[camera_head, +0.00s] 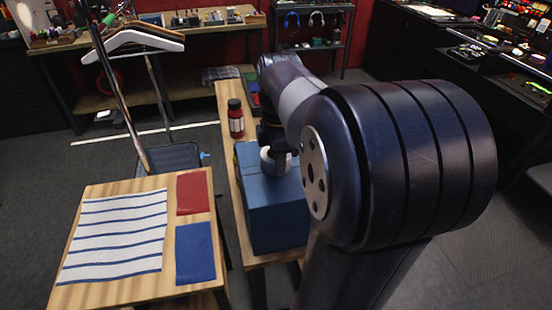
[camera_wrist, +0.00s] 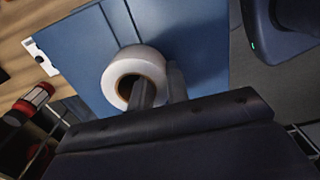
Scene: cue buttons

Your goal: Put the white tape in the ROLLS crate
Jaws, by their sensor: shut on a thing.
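The white tape (camera_wrist: 133,67) is a thick white roll held in my gripper (camera_wrist: 160,90). One finger is inside its core and the other is against its outside. In the head view the tape (camera_head: 267,161) shows just over the top of a blue box (camera_head: 272,212), with my arm partly in front. The blue box (camera_wrist: 85,55) fills much of the wrist view below the roll, with a dark seam across its top. I cannot tell whether the roll touches it. A small white label (camera_wrist: 40,58) is at its edge, too small to read. I see no readable ROLLS marking.
A wooden table (camera_head: 115,187) at left carries a striped cloth (camera_head: 112,235), a red cloth (camera_head: 193,192) and a blue cloth (camera_head: 195,253). A hanger rack (camera_head: 125,95) stands behind.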

